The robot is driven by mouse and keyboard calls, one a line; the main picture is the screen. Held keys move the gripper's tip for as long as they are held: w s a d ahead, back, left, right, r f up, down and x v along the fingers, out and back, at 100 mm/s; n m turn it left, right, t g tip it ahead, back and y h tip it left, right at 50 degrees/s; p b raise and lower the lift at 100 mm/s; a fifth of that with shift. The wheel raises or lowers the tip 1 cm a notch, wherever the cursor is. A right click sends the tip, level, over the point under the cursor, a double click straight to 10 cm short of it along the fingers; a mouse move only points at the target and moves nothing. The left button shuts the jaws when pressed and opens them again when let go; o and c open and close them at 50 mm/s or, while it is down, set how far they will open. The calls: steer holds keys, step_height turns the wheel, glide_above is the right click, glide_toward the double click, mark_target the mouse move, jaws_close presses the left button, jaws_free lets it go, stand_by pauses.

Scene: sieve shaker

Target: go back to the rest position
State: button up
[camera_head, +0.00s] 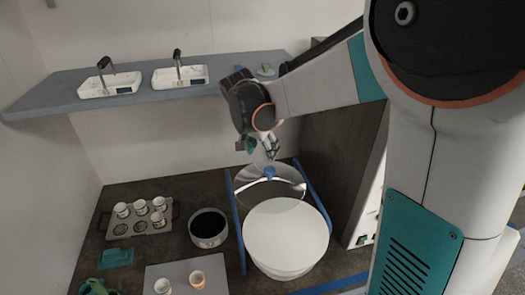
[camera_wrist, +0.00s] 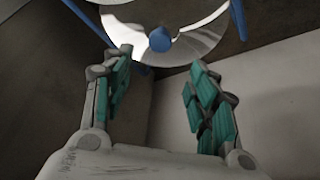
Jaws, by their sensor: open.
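My gripper (camera_head: 262,147) hangs from my arm in the head view, in front of the back wall and a little above the sieve shaker's far side. In the wrist view my gripper (camera_wrist: 158,85) is open, with its teal-padded fingers apart and nothing between them. Beyond the fingertips is a shiny round metal lid (camera_wrist: 205,40) with a blue knob (camera_wrist: 160,39). The lid also shows in the head view (camera_head: 290,187), partly behind a white round drum (camera_head: 286,240). The gripper looks apart from the knob.
Blue rails (camera_head: 238,225) flank the lid and drum. A dark-filled pot (camera_head: 208,228), a rack with several cups (camera_head: 140,222) and a grey board with two cups (camera_head: 185,272) stand to the left. A shelf (camera_head: 50,98) with two scales runs along the back wall.

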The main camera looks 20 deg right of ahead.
stand_by(0.3)
steer(key=s+a+f+n+t+y+b, duration=0.1)
steer(key=s+a+n+b, duration=0.1)
steer(key=s, duration=0.5)
steer(key=s+a+f+n+t+y+b, duration=0.1)
steer(key=s+a+n+t+b, duration=0.1)
steer(key=s+n, duration=0.3)
steer(key=s+a+f+n+t+y+b, duration=0.1)
steer(key=s+a+f+n+b, duration=0.1)
steer(key=s, duration=0.9)
steer(key=a+n+b, duration=0.1)
steer(key=a+n, duration=0.1)
steer(key=shift+s+a+t+y+b, duration=0.25)
steer(key=shift+a+t+y+b, duration=0.05)
steer(key=shift+a+t+b, duration=0.1)
stand_by(1.0)
